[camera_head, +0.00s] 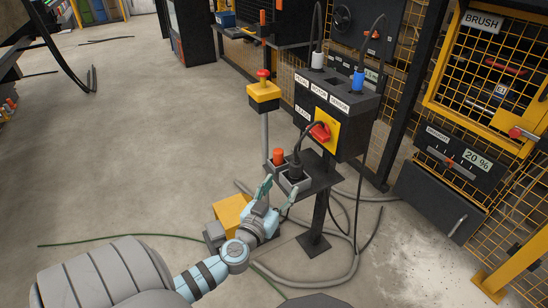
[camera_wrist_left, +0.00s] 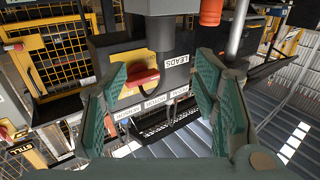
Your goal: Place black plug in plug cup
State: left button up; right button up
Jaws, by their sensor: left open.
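The black plug (camera_head: 296,171) stands upright at a grey holder on the small shelf, with its black cable arching up in front of the control box. In the left wrist view, which is upside down, the dark plug (camera_wrist_left: 161,40) shows between and beyond the fingers. I cannot tell whether it sits fully in the plug cup, whose inside is hidden. My left gripper (camera_head: 277,192) is open and empty, at the near side of the shelf, with its fingers pointing towards the plug. It also shows in the left wrist view (camera_wrist_left: 162,85). My right gripper is not in view.
An orange plug (camera_head: 278,157) stands left of the black one. The control box (camera_head: 345,115) has a red switch (camera_head: 320,132) above the shelf (camera_head: 322,178). A post with a red button (camera_head: 263,85) stands behind. A yellow box (camera_head: 230,211) and grey hoses lie on the floor.

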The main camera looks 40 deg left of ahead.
pick_arm(q)
jog(key=s+f+g, duration=0.3)
jog(key=f, duration=0.5)
jog(key=s+f+g, duration=0.2)
jog(key=s+f, duration=0.1)
jog(key=f, duration=0.5)
jog(key=s+d+f+m+g+h, duration=0.1)
jog(key=s+d+f+g, duration=0.3)
jog(key=s+f, duration=0.6)
jog(key=s+d+f+m+g+h, duration=0.2)
jog(key=s+d+f+g+h, duration=0.1)
jog(key=s+d+f, duration=0.5)
jog(key=s+f+g, duration=0.1)
jog(key=s+f, duration=0.2)
jog(key=f, duration=0.2)
jog(key=shift+s+d+f+g+h, duration=0.25)
jog(key=shift+f+g+h, duration=0.05)
jog(key=shift+f, duration=0.05)
